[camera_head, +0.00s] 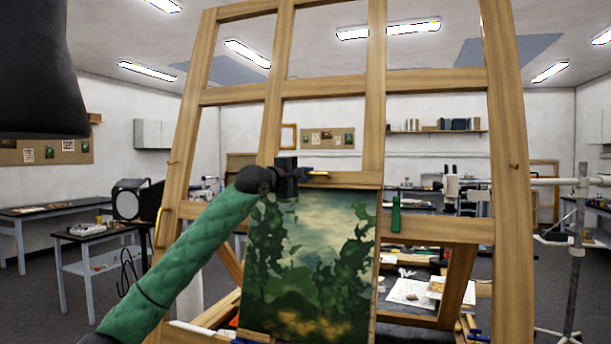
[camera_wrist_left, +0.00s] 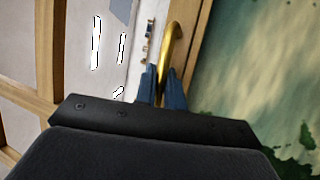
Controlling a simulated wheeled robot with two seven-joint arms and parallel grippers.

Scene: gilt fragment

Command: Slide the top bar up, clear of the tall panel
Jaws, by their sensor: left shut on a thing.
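The tall panel (camera_head: 318,262), a painting of green trees, stands on a wooden easel (camera_head: 508,180). The wooden top bar (camera_head: 352,179) lies across the panel's top edge, with no clear gap seen between them. A brass handle (camera_head: 318,174) sits on the bar. My left gripper (camera_head: 303,172) is at this handle, above the panel's upper left corner. In the left wrist view, my blue gripper fingers (camera_wrist_left: 161,88) are shut on the curved brass handle (camera_wrist_left: 171,45), with the bar (camera_wrist_left: 198,35) and the panel (camera_wrist_left: 255,75) to the right. My right gripper is out of view.
A green clamp (camera_head: 396,214) is on the easel's crossbar, right of the panel. The easel's uprights rise on both sides and above the bar. A metal stand (camera_head: 578,240) is at the right. A lamp (camera_head: 130,200) and tables stand behind at the left.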

